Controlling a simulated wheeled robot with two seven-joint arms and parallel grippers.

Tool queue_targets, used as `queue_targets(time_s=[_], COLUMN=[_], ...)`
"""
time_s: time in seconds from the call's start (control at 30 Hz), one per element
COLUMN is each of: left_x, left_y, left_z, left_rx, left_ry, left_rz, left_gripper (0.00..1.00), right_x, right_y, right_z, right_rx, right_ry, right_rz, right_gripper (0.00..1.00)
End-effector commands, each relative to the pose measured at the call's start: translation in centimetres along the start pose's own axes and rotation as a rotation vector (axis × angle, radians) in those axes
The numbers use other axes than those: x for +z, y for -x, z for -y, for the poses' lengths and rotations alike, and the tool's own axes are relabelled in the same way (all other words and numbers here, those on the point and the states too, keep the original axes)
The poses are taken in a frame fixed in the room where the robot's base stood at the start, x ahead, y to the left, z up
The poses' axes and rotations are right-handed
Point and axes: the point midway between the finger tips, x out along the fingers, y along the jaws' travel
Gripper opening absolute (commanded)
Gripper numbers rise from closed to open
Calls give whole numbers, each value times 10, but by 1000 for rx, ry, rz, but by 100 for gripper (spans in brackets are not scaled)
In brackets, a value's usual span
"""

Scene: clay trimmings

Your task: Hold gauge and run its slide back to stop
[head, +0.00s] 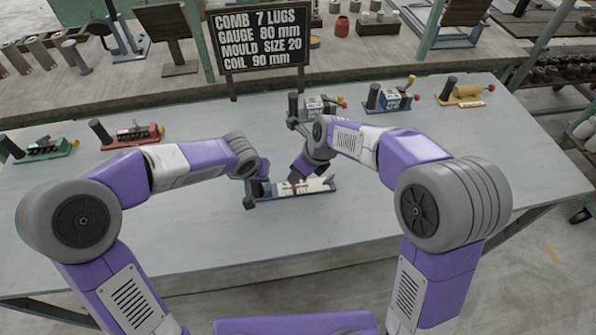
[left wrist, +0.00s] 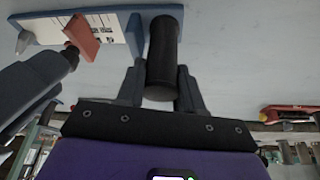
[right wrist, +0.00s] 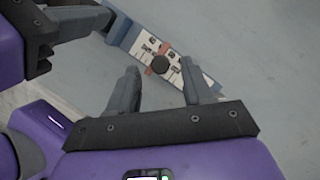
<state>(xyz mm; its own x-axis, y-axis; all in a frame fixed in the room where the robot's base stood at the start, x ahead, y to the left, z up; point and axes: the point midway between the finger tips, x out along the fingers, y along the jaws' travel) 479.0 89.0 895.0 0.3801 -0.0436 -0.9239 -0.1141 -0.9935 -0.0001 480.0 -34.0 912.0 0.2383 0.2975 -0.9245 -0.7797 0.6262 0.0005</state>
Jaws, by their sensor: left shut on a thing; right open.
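The gauge (head: 318,187) lies on the table in front of me. It has a blue base, a white marked face (left wrist: 50,28) and a black upright post (left wrist: 163,50) at one end. My left gripper (left wrist: 160,75) is shut on that post. A red slide (left wrist: 84,38) sits across the face; its dark round knob shows in the right wrist view (right wrist: 160,64). My right gripper (right wrist: 160,72) is open, with its fingers on either side of the knob in that view; I cannot tell whether they touch it. A grey pointed piece (left wrist: 23,41) stands at the end away from the post.
Other fixtures stand along the table's far side: green (head: 45,150), red (head: 132,136), blue (head: 390,97) and yellow (head: 465,94), plus one behind my right wrist (head: 318,105). A lettered board (head: 262,38) reads "GAUGE 80 mm". The table's near part is clear.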

Motion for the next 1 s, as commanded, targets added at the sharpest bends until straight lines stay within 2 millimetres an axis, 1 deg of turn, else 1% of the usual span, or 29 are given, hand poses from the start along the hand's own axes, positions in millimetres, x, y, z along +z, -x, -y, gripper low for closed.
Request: queue_targets(time_s=[0.03, 0.1, 0.2, 0.5, 0.83, 1.0], left_x=[0, 0, 0, 0, 0, 0], left_y=[0, 0, 0, 0, 0, 0], left_z=[0, 0, 0, 0, 0, 0], left_rx=[1, 1, 1, 1, 1, 1], left_ry=[0, 0, 0, 0, 0, 0], left_rz=[-1, -1, -1, -1, -2, -2], left_gripper=[0, 0, 0, 0, 0, 0], right_x=[0, 0, 0, 0, 0, 0], right_y=[-7, -13, -18, -20, -20, -20], right_z=[0, 0, 0, 0, 0, 0], right_rx=[0, 1, 0, 0, 0, 0], right_ry=[0, 1, 0, 1, 1, 1], right_rz=[-1, -1, 1, 2, 2, 2], right_gripper=[50, 50, 50, 50, 0, 0])
